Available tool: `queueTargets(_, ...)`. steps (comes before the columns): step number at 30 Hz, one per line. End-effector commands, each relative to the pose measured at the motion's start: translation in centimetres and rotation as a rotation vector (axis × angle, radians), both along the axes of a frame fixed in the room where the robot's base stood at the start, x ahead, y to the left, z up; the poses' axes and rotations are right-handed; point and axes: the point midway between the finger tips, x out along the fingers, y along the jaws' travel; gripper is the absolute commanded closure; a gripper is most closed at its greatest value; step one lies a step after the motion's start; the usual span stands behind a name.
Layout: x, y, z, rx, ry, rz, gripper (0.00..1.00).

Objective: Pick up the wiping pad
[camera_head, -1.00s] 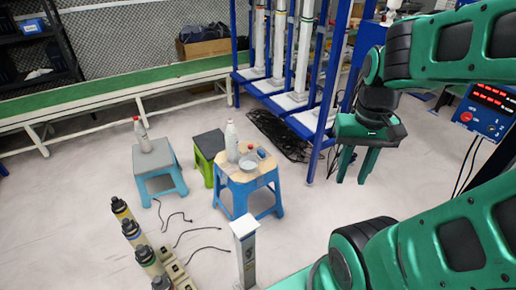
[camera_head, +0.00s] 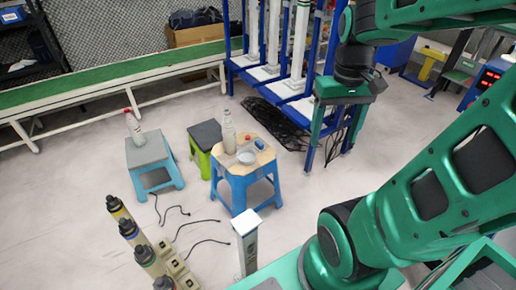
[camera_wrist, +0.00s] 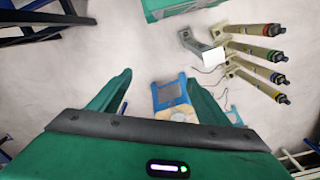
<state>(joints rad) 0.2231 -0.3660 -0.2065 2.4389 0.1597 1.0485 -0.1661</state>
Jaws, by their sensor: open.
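A blue stool (camera_head: 234,193) with a beige top stands mid-floor in the head view. On it are a pale bottle (camera_head: 229,131), a grey round dish (camera_head: 246,158), a small red item (camera_head: 248,137) and a small blue item (camera_head: 260,145). The blue item may be the wiping pad, but it is too small to be sure. My gripper (camera_head: 333,140) is open and empty, up and to the right of the stool in the picture. In the wrist view the stool (camera_wrist: 170,92) shows between and beyond the open fingers (camera_wrist: 159,77), its top partly hidden by my gripper.
A grey-topped blue stool (camera_head: 149,150) with a bottle (camera_head: 133,128) stands to the left. A green stool (camera_head: 205,135) with a dark top is behind. A white post (camera_head: 246,225) and several dark-capped cylinders (camera_head: 132,232) are nearer. A blue rack (camera_head: 292,112) stands behind my gripper.

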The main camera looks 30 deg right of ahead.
Motion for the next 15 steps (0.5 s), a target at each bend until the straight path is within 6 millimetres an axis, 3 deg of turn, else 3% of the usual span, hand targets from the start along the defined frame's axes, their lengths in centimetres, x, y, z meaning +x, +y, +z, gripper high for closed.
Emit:
queueTargets(8, 11.8, -4.0, 0.6, -0.026, 0.017, 0.327, 0.3)
queueTargets(15, 21.9, -6.7, -1.7, -0.037, 0.032, 0.627, 0.3)
